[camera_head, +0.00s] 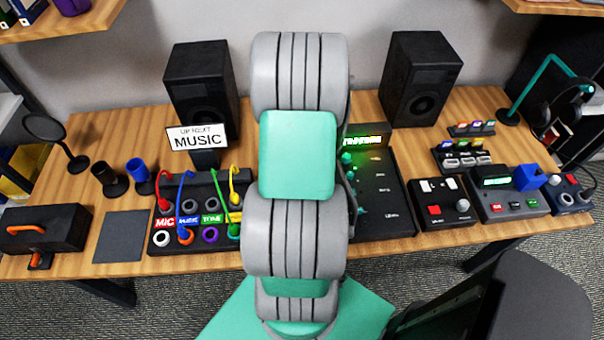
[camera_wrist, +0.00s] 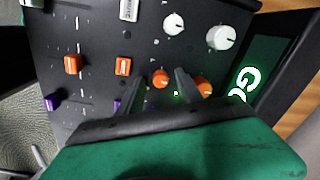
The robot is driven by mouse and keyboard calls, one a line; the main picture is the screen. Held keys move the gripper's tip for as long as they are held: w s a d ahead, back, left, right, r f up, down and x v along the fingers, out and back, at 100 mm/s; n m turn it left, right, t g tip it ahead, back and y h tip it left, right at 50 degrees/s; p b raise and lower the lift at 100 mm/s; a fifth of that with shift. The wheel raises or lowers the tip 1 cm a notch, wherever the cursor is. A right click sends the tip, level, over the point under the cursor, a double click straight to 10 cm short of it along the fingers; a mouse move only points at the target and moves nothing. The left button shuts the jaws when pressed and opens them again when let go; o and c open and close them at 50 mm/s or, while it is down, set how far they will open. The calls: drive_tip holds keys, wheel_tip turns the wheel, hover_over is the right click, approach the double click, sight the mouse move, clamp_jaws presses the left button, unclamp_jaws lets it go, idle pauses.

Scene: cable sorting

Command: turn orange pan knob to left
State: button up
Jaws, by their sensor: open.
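In the wrist view, a black control panel (camera_wrist: 95,35) carries two orange round knobs. One orange knob (camera_wrist: 160,79) lies between the two fingers of my gripper (camera_wrist: 161,82), and the other orange knob (camera_wrist: 205,86) is just outside the right finger. My gripper is open, its fingers either side of the first knob; I cannot tell whether they touch it. I cannot read which knob is the pan knob. In the head view my arm hides my gripper and the orange knobs.
Beside the orange knobs are white knobs (camera_wrist: 221,37), orange sliders (camera_wrist: 72,64) and purple sliders (camera_wrist: 52,102). A green-lit display (camera_wrist: 250,85) is at the right. In the head view, a cable box (camera_head: 205,185) stands left of my arm and a black device (camera_head: 385,195) right of it.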

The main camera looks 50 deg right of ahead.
drive_tip(key=shift+c, duration=0.3)
clamp_jaws()
drive_tip(key=shift+n, duration=0.3)
drive_tip(key=n, duration=0.4)
drive_tip(key=shift+d+b, duration=0.1)
drive_tip(key=shift+b, duration=0.3)
drive_tip(key=n, duration=0.4)
drive_tip(key=shift+n+b, duration=0.35)
drive_tip(key=shift+n, duration=0.05)
drive_tip(key=n, duration=0.4)
drive_tip(key=shift+w+n+y+b, duration=0.1)
drive_tip(key=shift+n+y+b, duration=0.2)
drive_tip(key=shift+r+n, duration=0.1)
drive_tip(key=shift+n, duration=1.8)
